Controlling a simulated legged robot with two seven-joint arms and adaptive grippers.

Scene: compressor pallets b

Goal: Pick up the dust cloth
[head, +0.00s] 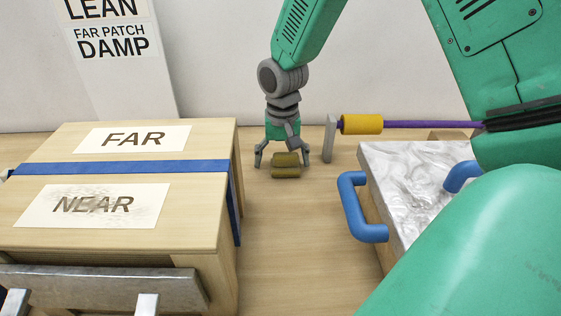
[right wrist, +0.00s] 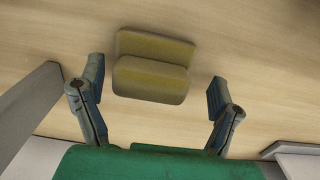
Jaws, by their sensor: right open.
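The dust cloth (head: 286,172) appears as a folded olive-yellow piece on the wooden table, between the box on the left and the grey post. It also shows in the right wrist view (right wrist: 150,80), with two folds one beside the other. My right gripper (head: 288,163) comes down from above with its fingers spread, one on each side of the cloth. In the right wrist view the open fingers (right wrist: 157,98) stand apart from the cloth, with bare table on both sides of it. I cannot tell the exact height of the fingertips. My left gripper is not seen.
A wooden box (head: 225,205) with FAR and NEAR labels and a blue strap (head: 125,167) stands left. A grey post (head: 329,140) is close right of the gripper, by a yellow-handled purple rod (head: 362,124). A marbled block with blue handles (head: 362,210) stands right.

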